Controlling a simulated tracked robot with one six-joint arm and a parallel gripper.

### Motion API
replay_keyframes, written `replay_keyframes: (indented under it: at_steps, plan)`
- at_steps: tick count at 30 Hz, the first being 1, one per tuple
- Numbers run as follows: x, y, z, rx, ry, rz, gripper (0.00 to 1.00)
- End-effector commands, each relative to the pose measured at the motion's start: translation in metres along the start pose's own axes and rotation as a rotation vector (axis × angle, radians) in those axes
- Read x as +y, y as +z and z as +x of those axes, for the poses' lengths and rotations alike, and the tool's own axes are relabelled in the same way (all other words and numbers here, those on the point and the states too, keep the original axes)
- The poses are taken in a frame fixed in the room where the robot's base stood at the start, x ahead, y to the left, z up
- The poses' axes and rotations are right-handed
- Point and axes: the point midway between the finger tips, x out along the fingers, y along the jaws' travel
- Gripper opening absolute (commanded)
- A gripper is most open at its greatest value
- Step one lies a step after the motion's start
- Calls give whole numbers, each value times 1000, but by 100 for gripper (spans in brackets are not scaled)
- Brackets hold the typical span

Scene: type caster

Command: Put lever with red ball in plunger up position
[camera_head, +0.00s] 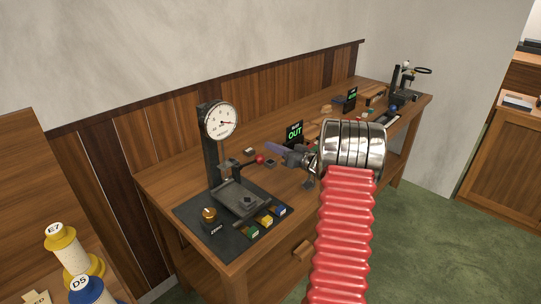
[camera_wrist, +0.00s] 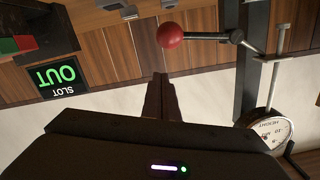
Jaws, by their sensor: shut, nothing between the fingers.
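The red ball (camera_head: 259,159) sits at the end of a short dark lever on the black gauge stand (camera_head: 208,153). In the wrist view, which appears upside down, the red ball (camera_wrist: 170,35) and its lever (camera_wrist: 207,36) extend left from a pivot near a thin metal plunger rod (camera_wrist: 273,80). A white height dial (camera_head: 221,121) tops the stand. My gripper (camera_head: 268,147) is shut and empty, close to the red ball. In the wrist view its fingertips (camera_wrist: 161,76) point towards the ball with a visible gap in the picture. The exact depth between them is unclear.
A green-lit OUT sign (camera_head: 294,133) stands behind my gripper. A black mat (camera_head: 190,213) under the stand holds a brass knob (camera_head: 209,214) and several coloured blocks (camera_head: 265,221). Another device (camera_head: 398,88) stands at the bench's far end. Spools (camera_head: 66,252) are at lower left.

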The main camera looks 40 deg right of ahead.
Motion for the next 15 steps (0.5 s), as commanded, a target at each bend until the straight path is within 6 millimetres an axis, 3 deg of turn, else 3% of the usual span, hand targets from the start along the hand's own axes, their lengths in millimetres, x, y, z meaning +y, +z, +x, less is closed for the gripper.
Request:
replay_keyframes:
  at_steps: [15]
  plan:
    - [0, -3, -87, 3, 0, -2, 0]
